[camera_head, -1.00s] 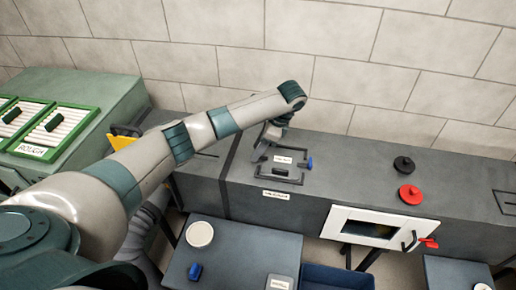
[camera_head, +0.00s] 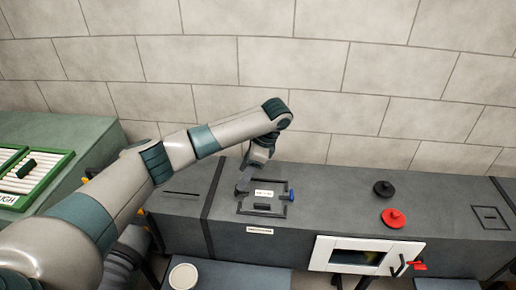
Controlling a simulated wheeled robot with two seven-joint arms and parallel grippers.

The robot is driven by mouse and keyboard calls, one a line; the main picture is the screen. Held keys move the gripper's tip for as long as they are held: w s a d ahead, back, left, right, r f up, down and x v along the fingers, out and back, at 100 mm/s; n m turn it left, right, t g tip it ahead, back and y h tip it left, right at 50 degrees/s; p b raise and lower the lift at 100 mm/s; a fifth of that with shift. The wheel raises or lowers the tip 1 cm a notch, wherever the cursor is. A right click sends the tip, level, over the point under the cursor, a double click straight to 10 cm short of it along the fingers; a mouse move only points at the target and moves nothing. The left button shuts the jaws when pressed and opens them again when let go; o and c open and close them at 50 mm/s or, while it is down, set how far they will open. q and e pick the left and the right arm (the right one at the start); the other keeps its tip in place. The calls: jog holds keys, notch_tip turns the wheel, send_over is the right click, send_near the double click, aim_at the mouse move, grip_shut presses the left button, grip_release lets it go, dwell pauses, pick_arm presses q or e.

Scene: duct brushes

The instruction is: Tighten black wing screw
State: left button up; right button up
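A small hatch with a dark frame (camera_head: 264,211) and a white label lies on top of the grey duct. A blue wing screw (camera_head: 291,196) stands at its right edge. My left gripper (camera_head: 243,186) points down at the hatch's left edge. No black wing screw can be made out there; the gripper covers part of that edge. The view is too small to tell whether the fingers are open or shut, or touch anything. A round black knobbed piece (camera_head: 383,188) sits on the duct farther right, apart from the gripper. My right gripper is not in view.
A red knobbed piece (camera_head: 394,219) lies near the black one. A white-framed window (camera_head: 368,241) with a red-handled latch is on the duct's front. A green-framed brush rack (camera_head: 48,172) is at left. A round white lid (camera_head: 183,276) lies low in front. The tiled wall stands behind.

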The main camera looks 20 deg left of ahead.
pick_arm(q)
jog(key=b+v, duration=0.1)
jog(key=v, duration=1)
jog(key=shift+r, duration=0.35)
jog(key=shift+d, duration=0.1)
